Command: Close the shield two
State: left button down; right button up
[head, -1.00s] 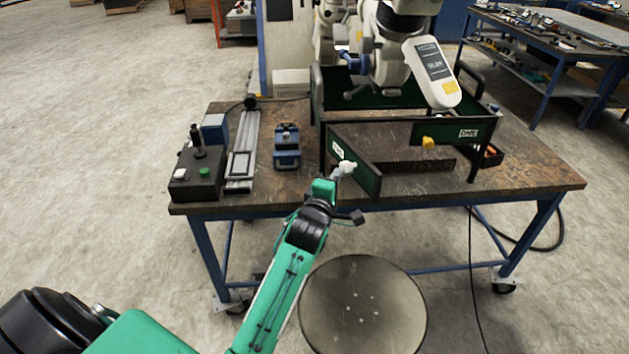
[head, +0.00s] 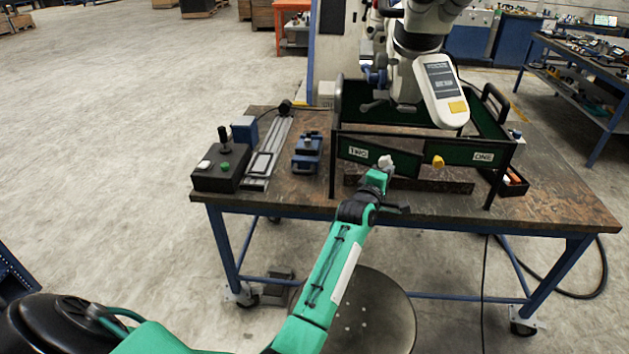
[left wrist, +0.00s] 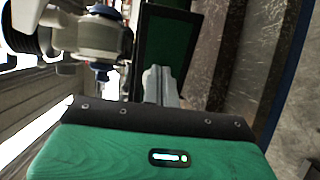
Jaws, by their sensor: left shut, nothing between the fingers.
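Shield two (head: 359,152), a dark green panel labelled "TWO" in a black frame, stands upright at the left front of the enclosure. It lies nearly in line with shield one (head: 482,157), the panel labelled "ONE". My left gripper (head: 386,162) is shut and empty, its pale fingertips at the right end of shield two. The fingers hide part of the panel's edge, so I cannot tell whether any gap is left or whether they touch. The left wrist view shows the grey fingers (left wrist: 160,85) close to a dark green panel (left wrist: 166,48). My right gripper is not in view.
A yellow knob (head: 437,162) sits on the front near shield one. A control box (head: 220,172), a rail (head: 268,155) and a blue fixture (head: 307,152) stand left on the table (head: 560,200). A round stool (head: 375,315) stands in front.

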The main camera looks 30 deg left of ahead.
aim_at(399, 161)
pick_arm(q)
jog(key=w, duration=0.5)
jog(key=shift+d+b, duration=0.3)
jog(key=shift+b, duration=0.1)
jog(key=shift+w+d, duration=0.1)
jog(key=shift+w, duration=1.15)
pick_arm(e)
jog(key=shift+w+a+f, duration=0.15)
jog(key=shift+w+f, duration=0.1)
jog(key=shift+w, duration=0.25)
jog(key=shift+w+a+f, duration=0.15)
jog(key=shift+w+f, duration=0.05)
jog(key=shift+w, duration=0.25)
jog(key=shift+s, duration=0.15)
pick_arm(q)
jog(key=shift+s, duration=0.1)
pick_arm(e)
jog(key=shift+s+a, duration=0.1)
